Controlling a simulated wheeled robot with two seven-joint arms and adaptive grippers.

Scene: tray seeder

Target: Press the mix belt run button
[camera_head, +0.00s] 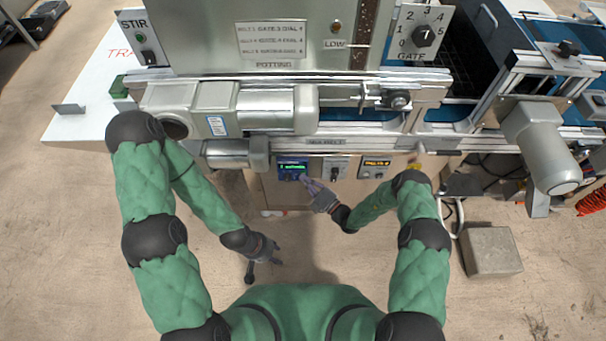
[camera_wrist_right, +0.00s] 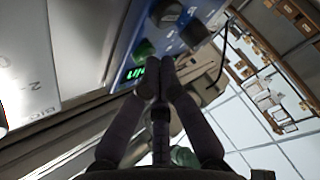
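A blue control box (camera_head: 292,168) with a lit green display hangs below the conveyor in the head view. In the right wrist view the blue box (camera_wrist_right: 178,48) shows a green button (camera_wrist_right: 145,48) beside the display (camera_wrist_right: 135,73), and dark knobs (camera_wrist_right: 193,34). I cannot read which button is the mix belt run button. My right gripper (camera_head: 305,181) is at the box's lower right; in the wrist view its fingertips (camera_wrist_right: 158,78) are together, empty, close to the display and green button. Contact cannot be told. My left gripper (camera_head: 263,272) hangs low over the floor, fingers apart, empty.
A knob panel (camera_head: 335,170) and an orange-display box (camera_head: 375,167) sit right of the blue box. A motor cylinder (camera_head: 238,154) is just left of it. A concrete block (camera_head: 491,251) lies on the floor at right. The floor below the boxes is free.

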